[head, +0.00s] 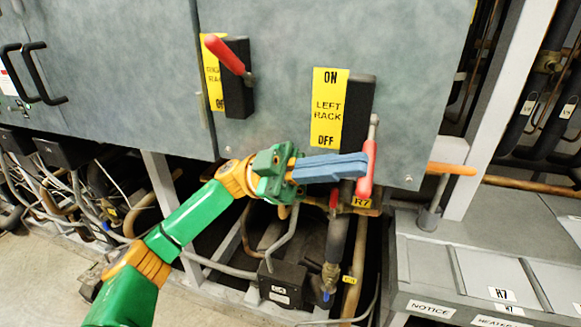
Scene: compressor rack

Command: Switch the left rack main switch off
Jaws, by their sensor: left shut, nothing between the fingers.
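The left rack main switch is a black box (356,100) beside a yellow ON / LEFT RACK / OFF label (328,110). Its red handle (367,170) hangs down from a grey pivot, with its grip below the level of the OFF mark. My left gripper (358,166), with blue fingers, is shut and empty. Its tips reach the handle's left side at mid grip; I cannot tell whether they touch. The fingers cover part of the area under the switch box. My right gripper is not in view.
The right rack switch (238,80), with its red handle tilted up and left, is on the same grey panel (120,60). Pipes and a valve (330,275) sit below. An orange-handled lever (450,169) stands at right above a grey box (480,270).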

